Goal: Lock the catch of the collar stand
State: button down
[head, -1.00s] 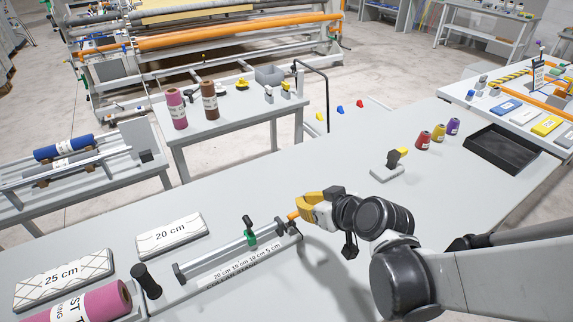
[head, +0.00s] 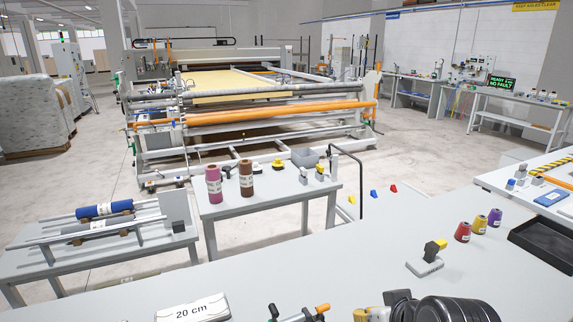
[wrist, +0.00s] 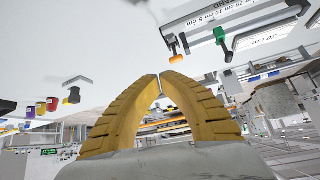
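The collar stand (wrist: 205,18) is a grey rail with printed cm marks, at the top of the wrist view. A green piece (wrist: 219,36) sits on it, and an orange-tipped catch lever (wrist: 176,59) is at its end. In the head view only the green piece (head: 274,312) and the orange lever tip (head: 322,308) show at the bottom edge; the rest is cut off. My gripper (wrist: 158,76) has yellow ribbed fingers with the tips together and nothing seen between them. It is apart from the lever; in the head view my gripper (head: 362,314) is to its right.
A 20 cm board (head: 192,308) lies left of the stand.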

jog(key=c, duration=2)
grip_release()
jog(key=shift+m+g+h, duration=0.4)
jog(key=shift+m+h, duration=0.4)
jog(key=s+d, duration=0.1)
jog(key=s+r, duration=0.1)
jog(key=s, duration=0.1)
jog(key=s+d, duration=0.1)
jog(key=shift+s+d+r, duration=0.25)
jog(key=shift+s+d, duration=0.05)
jog(key=o, duration=1)
jog(key=shift+s+d+r, duration=0.1)
jog(key=shift+s+d, duration=0.1)
jog(key=n+g+p, duration=0.4)
jog(key=g+p, duration=0.2)
jog(key=g, duration=0.1)
send_over(323, 306)
notch_tip(323, 306, down, 3)
notch_tip(323, 306, down, 10)
jog(key=b, duration=0.3)
